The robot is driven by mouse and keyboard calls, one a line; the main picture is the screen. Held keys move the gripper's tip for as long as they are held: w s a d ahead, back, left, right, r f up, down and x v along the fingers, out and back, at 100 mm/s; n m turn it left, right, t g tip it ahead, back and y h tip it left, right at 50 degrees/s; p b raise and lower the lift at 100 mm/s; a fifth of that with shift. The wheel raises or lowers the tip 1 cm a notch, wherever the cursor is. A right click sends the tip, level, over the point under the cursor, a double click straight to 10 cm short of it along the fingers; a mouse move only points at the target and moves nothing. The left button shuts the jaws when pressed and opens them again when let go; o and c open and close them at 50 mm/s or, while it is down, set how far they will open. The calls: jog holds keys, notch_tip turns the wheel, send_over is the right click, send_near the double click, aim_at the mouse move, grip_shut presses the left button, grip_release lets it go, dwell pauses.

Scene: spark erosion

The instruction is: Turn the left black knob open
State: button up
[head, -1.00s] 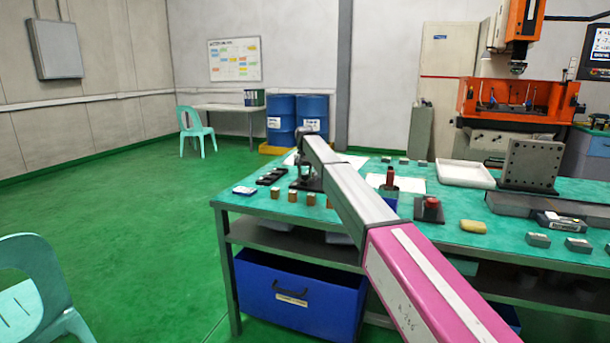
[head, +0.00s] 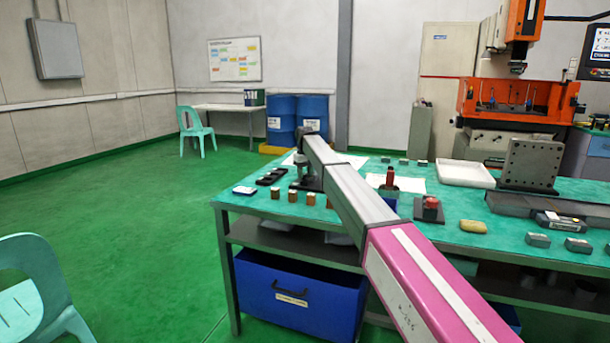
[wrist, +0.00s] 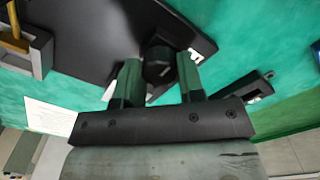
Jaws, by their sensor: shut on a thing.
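A black knob (wrist: 158,66) sits at the edge of a dark plate (wrist: 95,40) in the wrist view. My gripper (wrist: 160,82) has one green finger on each side of it and is shut on it. In the head view my gripper is at the far left part of the green-topped bench, over a black base (head: 308,184). I cannot read the knob's angle, and I do not clearly see a second knob.
Several small brown blocks (head: 292,195) line the bench's front edge (head: 250,209). A dark tray (head: 271,177) and a small white-topped item (head: 245,190) lie left of the base. A red-topped tool (head: 390,178) and a red button box (head: 430,209) stand right of my arm.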

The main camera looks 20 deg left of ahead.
jog(key=shift+r, duration=0.1)
jog(key=o, duration=0.9)
notch_tip(320, 180, up, 11)
jog(key=shift+f, duration=0.15)
